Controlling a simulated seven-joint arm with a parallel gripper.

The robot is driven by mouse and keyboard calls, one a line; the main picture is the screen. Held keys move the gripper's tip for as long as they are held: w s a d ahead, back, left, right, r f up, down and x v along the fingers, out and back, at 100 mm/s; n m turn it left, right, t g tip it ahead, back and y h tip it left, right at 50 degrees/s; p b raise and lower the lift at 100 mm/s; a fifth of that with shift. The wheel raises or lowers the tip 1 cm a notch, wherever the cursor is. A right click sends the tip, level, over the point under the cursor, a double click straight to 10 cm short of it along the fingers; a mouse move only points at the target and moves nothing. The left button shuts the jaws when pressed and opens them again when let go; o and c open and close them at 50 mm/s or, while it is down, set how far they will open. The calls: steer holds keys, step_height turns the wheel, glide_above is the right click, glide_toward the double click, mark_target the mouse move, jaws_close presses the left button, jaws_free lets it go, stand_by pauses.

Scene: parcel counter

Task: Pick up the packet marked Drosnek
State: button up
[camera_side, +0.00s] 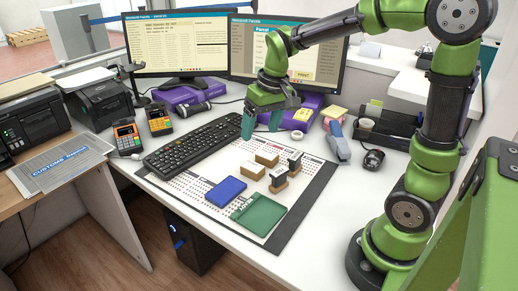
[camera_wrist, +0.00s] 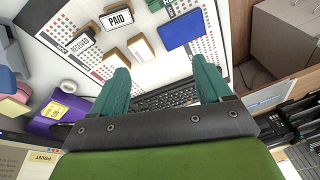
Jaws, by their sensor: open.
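I cannot read the name Drosnek on anything in either view, so I cannot tell which thing is the marked packet. My gripper (camera_side: 262,124) is open and empty above the desk, behind the work mat (camera_side: 316,190) and near the far right end of the keyboard (camera_side: 190,146). In the wrist view its two green fingers are spread apart (camera_wrist: 160,70), with nothing between them but the desk and keyboard below. A purple box-like thing (camera_side: 193,94) lies in front of the left monitor. Another purple thing (camera_wrist: 62,108), with a yellow item on it, shows in the wrist view.
On the mat are small wooden blocks (camera_side: 267,159), upright stamps (camera_side: 278,177) including one reading PAID (camera_wrist: 118,19), a blue pad (camera_side: 226,191) and a green pad (camera_side: 259,214). Monitors (camera_side: 180,45) stand behind. A stapler-like thing (camera_side: 338,142) and dark tray (camera_side: 385,126) are right.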

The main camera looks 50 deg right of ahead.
steer(key=w+d+f+n+g, duration=0.1)
steer(key=w+d+f, duration=0.2)
steer(key=w, duration=0.2)
steer(key=n+g, duration=0.1)
steer(key=n, duration=0.1)
glide_above(253, 166)
steer(key=shift+h, duration=0.4)
steer(key=f, duration=1)
steer(key=shift+s+a+f, duration=0.2)
steer(key=shift+a+f, duration=0.05)
steer(key=shift+f, duration=0.1)
step_height(253, 166, down, 5)
steer(key=shift+w+d+f, duration=0.1)
steer(key=shift+w+d, duration=0.05)
